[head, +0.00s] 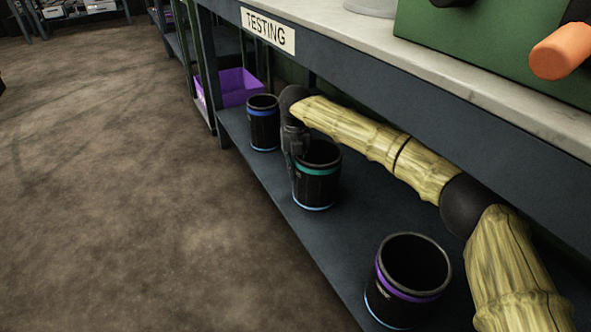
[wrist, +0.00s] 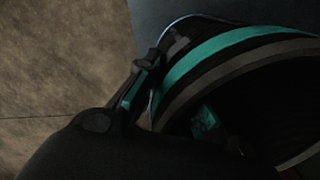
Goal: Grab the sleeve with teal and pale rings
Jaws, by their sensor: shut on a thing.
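The black sleeve with a teal ring near its top and a pale blue ring at its foot (head: 318,187) is upright at the shelf's front edge in the head view. It also shows in the wrist view, its teal ring (wrist: 215,52) and open mouth large and close. My gripper (head: 297,150) reaches down on the sleeve's left rim and is shut on its wall. In the wrist view one finger lies against the outside; the other is mostly lost in the dark mouth. I cannot tell whether the sleeve's foot touches the shelf.
A sleeve with blue and pale rings (head: 263,128) stands behind on the left. A sleeve with purple and pale rings (head: 410,283) stands at front right. All are on the low shelf (head: 345,240) under the bench labelled TESTING (head: 268,30). A purple bin (head: 238,86) is beyond.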

